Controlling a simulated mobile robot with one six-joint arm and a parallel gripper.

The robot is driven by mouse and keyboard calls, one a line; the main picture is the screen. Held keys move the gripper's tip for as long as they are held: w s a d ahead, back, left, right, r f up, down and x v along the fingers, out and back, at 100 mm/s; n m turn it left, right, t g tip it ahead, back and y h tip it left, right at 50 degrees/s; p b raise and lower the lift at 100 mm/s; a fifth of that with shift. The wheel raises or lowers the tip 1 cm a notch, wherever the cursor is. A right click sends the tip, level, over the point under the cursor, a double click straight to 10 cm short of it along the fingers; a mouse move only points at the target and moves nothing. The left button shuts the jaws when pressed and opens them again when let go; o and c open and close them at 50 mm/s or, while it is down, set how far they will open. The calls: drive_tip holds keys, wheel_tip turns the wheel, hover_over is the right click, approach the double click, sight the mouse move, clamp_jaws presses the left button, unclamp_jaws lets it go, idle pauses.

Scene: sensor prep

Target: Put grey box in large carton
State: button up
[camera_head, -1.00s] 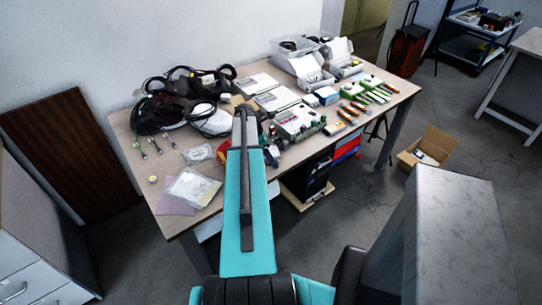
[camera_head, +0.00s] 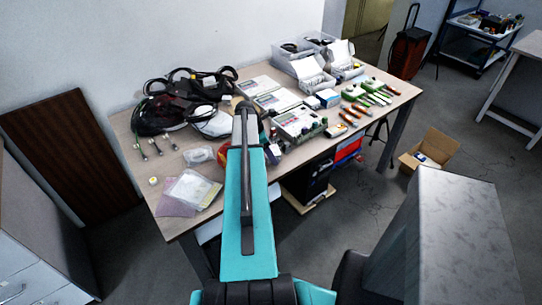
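Several pale grey, flat-topped boxes or instruments lie on the table: one at the back (camera_head: 258,86), one in the middle (camera_head: 278,100) and a larger one with a panel on top (camera_head: 299,122). I cannot tell which is the grey box meant. An open brown cardboard carton (camera_head: 411,161) stands on the floor to the right of the table, its flaps up, with a small blue and white item inside. My teal arm reaches up over the table's front edge. My gripper is hidden behind the arm's far end, so its fingers do not show.
The wooden table (camera_head: 178,221) also holds black cables and bags (camera_head: 165,108), clear bins (camera_head: 300,48), green and orange tools, and plastic bags (camera_head: 193,189) at the left. A trolley (camera_head: 478,40) stands far right.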

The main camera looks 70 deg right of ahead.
drive_tip(key=shift+r+b, duration=0.4)
drive_tip(key=shift+r, duration=0.45)
drive_tip(key=s+a+r+b, duration=0.1)
drive_tip(key=s+a+b, duration=0.1)
drive_tip(key=a, duration=1.3)
drive_tip(key=shift+a+r+b, duration=0.25)
drive_tip(key=shift+a+b, duration=0.15)
drive_tip(key=shift+b, duration=0.4)
drive_tip(key=shift+s, duration=0.1)
